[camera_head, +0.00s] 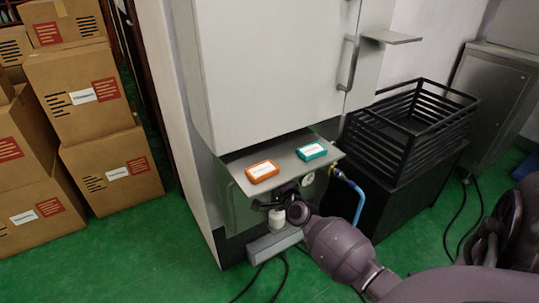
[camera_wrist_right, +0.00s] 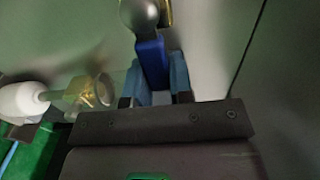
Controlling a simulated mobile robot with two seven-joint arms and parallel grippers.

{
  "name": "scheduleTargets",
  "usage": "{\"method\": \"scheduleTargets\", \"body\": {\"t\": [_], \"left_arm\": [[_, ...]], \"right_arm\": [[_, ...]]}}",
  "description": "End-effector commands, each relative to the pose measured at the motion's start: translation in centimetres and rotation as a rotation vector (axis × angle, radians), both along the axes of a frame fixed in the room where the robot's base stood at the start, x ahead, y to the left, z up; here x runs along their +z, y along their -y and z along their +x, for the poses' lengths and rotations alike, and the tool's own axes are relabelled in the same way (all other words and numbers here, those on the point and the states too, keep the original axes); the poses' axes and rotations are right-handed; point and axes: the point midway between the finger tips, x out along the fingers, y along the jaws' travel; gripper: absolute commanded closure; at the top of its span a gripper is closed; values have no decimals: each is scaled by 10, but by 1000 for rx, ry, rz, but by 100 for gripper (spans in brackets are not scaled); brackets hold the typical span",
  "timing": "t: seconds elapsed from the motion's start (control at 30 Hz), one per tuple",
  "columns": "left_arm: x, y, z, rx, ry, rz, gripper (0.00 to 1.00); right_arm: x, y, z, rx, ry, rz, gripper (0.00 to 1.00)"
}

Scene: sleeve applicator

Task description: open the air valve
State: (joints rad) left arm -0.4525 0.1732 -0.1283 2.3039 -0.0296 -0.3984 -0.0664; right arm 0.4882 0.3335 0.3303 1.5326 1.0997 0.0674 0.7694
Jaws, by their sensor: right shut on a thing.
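The air valve shows in the right wrist view as a blue lever (camera_wrist_right: 151,58) below a rounded metal body (camera_wrist_right: 139,14). My right gripper (camera_wrist_right: 161,75) has a finger on each side of the blue lever and is shut on it. In the head view my right arm comes in from the lower right, and the right gripper (camera_head: 285,197) is under the small shelf on the front of the cabinet. The gripper and wrist hide the lever there. A round pressure gauge (camera_head: 308,179) and a blue air hose (camera_head: 357,200) are just to its right. My left gripper is not in view.
An orange box (camera_head: 262,171) and a teal box (camera_head: 311,151) lie on the shelf (camera_head: 285,158) above the gripper. A black crate (camera_head: 400,130) stands right, cardboard boxes (camera_head: 85,75) left.

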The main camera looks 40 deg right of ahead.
Motion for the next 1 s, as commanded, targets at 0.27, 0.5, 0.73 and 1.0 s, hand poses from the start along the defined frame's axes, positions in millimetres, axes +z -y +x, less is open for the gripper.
{"method": "scheduleTargets", "body": {"t": [0.27,0.5,0.73,1.0], "left_arm": [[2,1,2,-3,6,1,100],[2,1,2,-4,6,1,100],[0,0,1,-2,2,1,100],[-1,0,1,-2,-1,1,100]], "right_arm": [[-3,-1,0,1,3,26,100],[-3,-1,0,2,2,26,100],[-3,-1,0,1,3,24,53],[-2,-1,-1,1,4,23,53]]}}
